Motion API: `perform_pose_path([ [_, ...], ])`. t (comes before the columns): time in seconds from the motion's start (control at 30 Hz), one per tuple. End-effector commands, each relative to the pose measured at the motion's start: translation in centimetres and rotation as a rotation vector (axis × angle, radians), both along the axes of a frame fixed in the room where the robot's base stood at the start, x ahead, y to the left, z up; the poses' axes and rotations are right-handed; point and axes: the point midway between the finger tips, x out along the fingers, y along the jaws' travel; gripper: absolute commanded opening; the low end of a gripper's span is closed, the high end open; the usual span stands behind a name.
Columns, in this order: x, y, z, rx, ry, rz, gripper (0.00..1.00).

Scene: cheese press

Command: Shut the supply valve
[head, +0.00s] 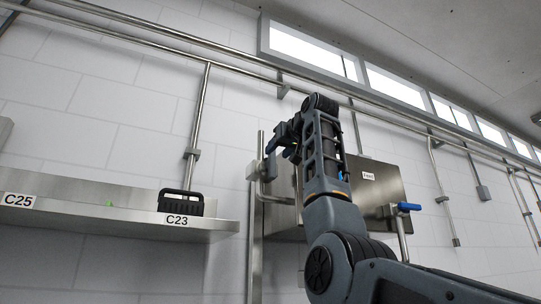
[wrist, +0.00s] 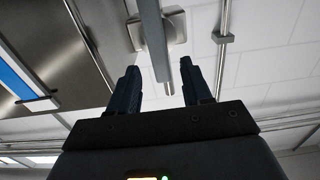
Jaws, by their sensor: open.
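My gripper (head: 280,141) is raised at the wall, left of a steel cabinet, near the top of an upright pipe. In the wrist view its two dark fingers (wrist: 160,84) stand apart. A grey bar (wrist: 152,40), which looks like a valve lever, comes down from a wall mount and shows between the fingers with a gap on each side. I cannot tell how deep it sits between them. In the head view my gripper partly hides this spot. A blue-handled valve (head: 406,207) sits on a pipe right of the cabinet. I cannot read which valve is the supply.
The steel cabinet (head: 385,205) with a small label is behind my arm. A steel shelf (head: 120,220) marked C25 and C23 holds a black crate (head: 181,203) at left. Pipes run along the wall below the windows. A blue-and-white band (wrist: 22,80) shows at left in the wrist view.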

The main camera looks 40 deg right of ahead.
Motion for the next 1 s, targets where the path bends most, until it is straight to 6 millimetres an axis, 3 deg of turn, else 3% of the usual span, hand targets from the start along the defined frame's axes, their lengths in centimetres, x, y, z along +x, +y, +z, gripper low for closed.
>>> perform_pose_path([
  [0.3,4.3,-1.2,0.2,0.001,0.002,0.0,0.49],
  [0.7,5.1,-1.4,0.0,0.0,0.0,0.0,0.49],
  [1.0,5.0,-1.4,0.0,0.0,-0.001,0.0,0.2],
])
